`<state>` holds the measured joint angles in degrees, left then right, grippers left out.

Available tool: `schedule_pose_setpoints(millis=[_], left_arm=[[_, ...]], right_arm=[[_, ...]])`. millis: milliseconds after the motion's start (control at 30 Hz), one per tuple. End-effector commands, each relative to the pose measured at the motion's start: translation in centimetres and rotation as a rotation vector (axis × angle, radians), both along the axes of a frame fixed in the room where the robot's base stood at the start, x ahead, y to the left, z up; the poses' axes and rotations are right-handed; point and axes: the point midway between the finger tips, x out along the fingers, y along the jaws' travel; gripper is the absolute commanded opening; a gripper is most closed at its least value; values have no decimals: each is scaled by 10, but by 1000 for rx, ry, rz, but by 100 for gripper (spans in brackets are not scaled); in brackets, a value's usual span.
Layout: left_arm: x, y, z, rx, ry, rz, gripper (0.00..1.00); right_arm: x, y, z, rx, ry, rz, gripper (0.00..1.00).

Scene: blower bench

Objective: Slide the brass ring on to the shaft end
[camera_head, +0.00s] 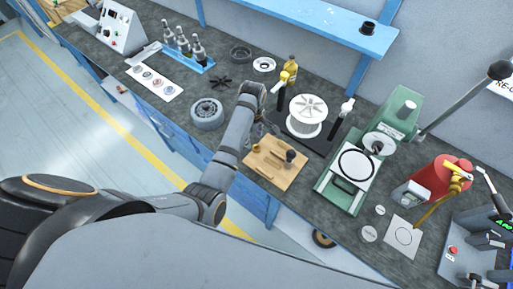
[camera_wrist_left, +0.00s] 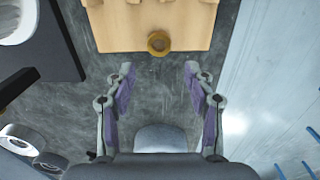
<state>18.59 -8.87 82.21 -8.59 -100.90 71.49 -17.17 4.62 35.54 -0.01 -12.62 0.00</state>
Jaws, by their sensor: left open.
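The brass ring (camera_wrist_left: 159,43) lies at the near edge of a wooden board (camera_wrist_left: 130,22) in the left wrist view. In the head view the left gripper (camera_head: 264,128) is partly hidden by my own arm, close to the board. I cannot pick out the shaft end for certain. My right gripper is not in view.
A white finned wheel (camera_head: 306,112) stands on a dark plate behind the board, between two upright clamps. A green press (camera_head: 350,180) is right of the board. A grey wheel (camera_head: 207,113) lies to the left. The bench's front edge is close to the board.

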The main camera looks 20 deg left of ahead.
Motion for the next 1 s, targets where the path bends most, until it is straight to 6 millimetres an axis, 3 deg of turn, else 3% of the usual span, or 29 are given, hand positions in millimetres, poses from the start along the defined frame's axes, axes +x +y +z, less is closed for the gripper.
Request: schedule_pose_setpoints(millis=[133,400,633,1000], left_arm=[[-2,-5,-10,-1,4,-1,54],[-4,-13,-50,0,2,-1,54],[-4,-13,-52,0,-1,0,54],[-4,-13,-52,0,-1,0,5]], right_arm=[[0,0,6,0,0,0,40],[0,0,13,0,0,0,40],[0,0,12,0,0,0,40],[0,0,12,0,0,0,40]])
